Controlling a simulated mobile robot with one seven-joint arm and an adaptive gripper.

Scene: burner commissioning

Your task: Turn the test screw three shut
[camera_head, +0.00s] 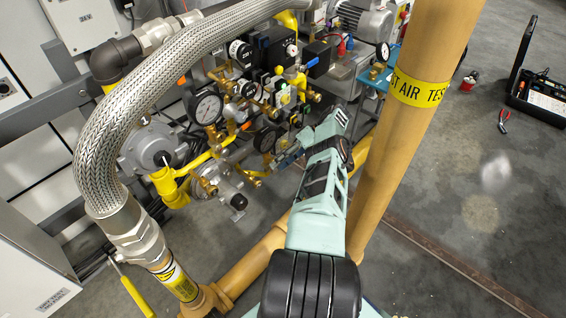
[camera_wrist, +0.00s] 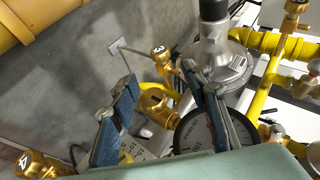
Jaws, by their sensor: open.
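My gripper (camera_wrist: 158,76) is open in the wrist view, with a blue-grey finger on each side and nothing held. A brass fitting (camera_wrist: 155,103) shows in the gap between the fingers; I cannot tell if they touch it. A smaller brass fitting (camera_wrist: 161,53) lies beyond the fingertips, with a white tag (camera_wrist: 116,45) on a thin line beside it. Another brass fitting (camera_wrist: 36,166) is at lower left. I cannot read which is test screw three. In the head view my gripper (camera_head: 287,160) is at the lower right of the burner valve assembly, its fingertips small and partly hidden.
A round pressure gauge (camera_wrist: 205,130) is close behind the right finger. Yellow pipes and a grey regulator (camera_wrist: 222,62) crowd the right. A thick tan post (camera_head: 405,110) stands right of my arm. A braided hose (camera_head: 110,120) arches at left.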

